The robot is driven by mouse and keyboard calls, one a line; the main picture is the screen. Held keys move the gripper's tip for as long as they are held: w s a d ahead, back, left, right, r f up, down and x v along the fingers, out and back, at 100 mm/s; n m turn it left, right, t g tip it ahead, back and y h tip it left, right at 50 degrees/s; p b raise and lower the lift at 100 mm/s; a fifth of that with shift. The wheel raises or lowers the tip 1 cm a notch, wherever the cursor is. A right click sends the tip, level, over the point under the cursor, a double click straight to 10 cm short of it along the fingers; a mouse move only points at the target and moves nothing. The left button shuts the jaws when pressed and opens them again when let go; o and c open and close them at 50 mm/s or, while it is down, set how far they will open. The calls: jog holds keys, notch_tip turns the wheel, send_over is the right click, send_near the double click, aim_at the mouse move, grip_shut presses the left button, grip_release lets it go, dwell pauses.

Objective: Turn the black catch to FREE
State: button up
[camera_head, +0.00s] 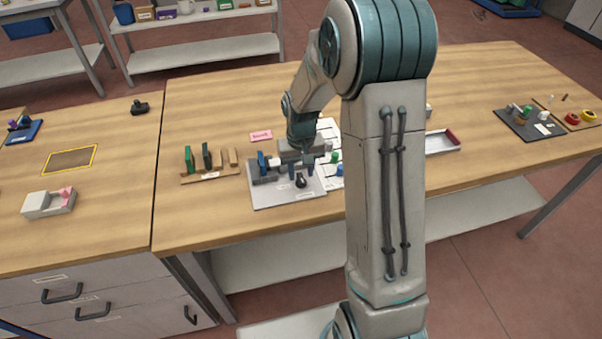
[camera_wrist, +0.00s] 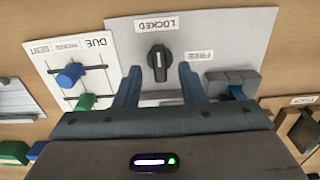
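The black catch (camera_wrist: 159,62) is a small round knob with a bar grip and a white line, on a grey plate (camera_wrist: 225,35). Its bar lies in line with the LOCKED label (camera_wrist: 168,24); the FREE label (camera_wrist: 200,55) is to its right in the wrist view. My gripper (camera_wrist: 159,82) is open, its two blue-grey fingers apart and empty. In the wrist view the catch shows between and just beyond the fingertips; I cannot see contact. In the head view the catch (camera_head: 301,182) shows just below my gripper (camera_head: 302,168).
A grey block fixture with a blue part (camera_wrist: 236,92) stands beside the catch. A white card with blue and green pegs (camera_wrist: 85,80) lies on the other side. A wooden rack of upright pieces (camera_head: 210,176) is left of the plate. The table front is clear.

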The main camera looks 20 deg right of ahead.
jog(key=shift+f, duration=1.05)
grip_shut()
